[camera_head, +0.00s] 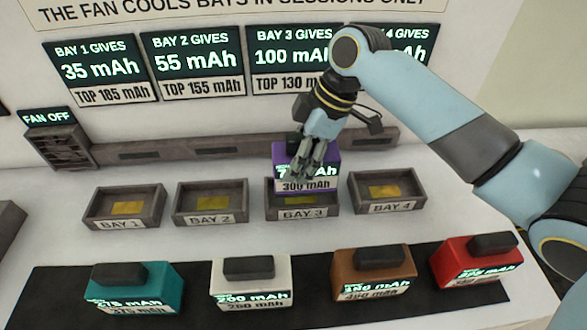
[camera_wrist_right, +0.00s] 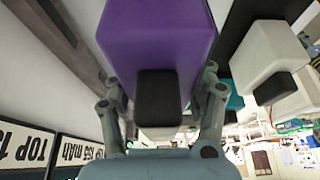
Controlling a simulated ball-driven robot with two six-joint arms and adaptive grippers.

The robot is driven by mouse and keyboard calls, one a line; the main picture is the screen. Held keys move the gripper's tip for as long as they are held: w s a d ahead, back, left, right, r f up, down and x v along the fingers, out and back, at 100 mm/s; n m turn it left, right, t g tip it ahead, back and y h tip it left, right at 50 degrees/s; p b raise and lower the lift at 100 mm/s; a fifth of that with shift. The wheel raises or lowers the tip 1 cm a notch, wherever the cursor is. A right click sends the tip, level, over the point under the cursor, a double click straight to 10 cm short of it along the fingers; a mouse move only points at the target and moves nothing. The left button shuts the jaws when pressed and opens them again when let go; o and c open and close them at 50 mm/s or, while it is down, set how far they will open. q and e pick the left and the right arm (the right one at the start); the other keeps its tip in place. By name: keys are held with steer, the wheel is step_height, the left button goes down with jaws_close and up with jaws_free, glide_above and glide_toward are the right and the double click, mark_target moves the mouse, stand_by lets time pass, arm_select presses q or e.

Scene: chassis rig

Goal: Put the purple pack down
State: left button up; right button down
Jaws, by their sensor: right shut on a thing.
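The purple pack (camera_head: 327,157) hangs over the back part of the Bay 3 tray (camera_head: 303,213) in the head view. Its lower label reads 300 mAh; its upper figure is partly hidden by my fingers. Yellow pad shows in the tray below the pack's lower edge. My right gripper (camera_head: 305,165) is shut on the pack, coming from above. In the right wrist view, the purple pack (camera_wrist_right: 157,40) fills the top middle, and its black handle (camera_wrist_right: 158,98) is between my fingers. Whether the pack touches the tray cannot be told. My left gripper is out of view.
Bay 1 (camera_head: 124,207), Bay 2 (camera_head: 211,204) and Bay 4 (camera_head: 387,192) trays are empty. Teal (camera_head: 150,286), white (camera_head: 262,278), brown (camera_head: 388,269) and red (camera_head: 465,262) packs stand on the black mat in front. A fan box (camera_head: 62,147) reads FAN OFF.

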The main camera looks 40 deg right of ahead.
steer(key=shift+w+f, duration=0.2)
steer(key=shift+w, duration=0.3)
steer(key=shift+w+f, duration=0.1)
steer(key=shift+f, duration=0.1)
step_height(320, 180, down, 4)
steer(key=shift+r+p, duration=0.1)
steer(key=shift+p, duration=0.25)
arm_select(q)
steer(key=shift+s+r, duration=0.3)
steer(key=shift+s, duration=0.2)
arm_select(e)
steer(key=shift+c, duration=2.3)
jaws_free()
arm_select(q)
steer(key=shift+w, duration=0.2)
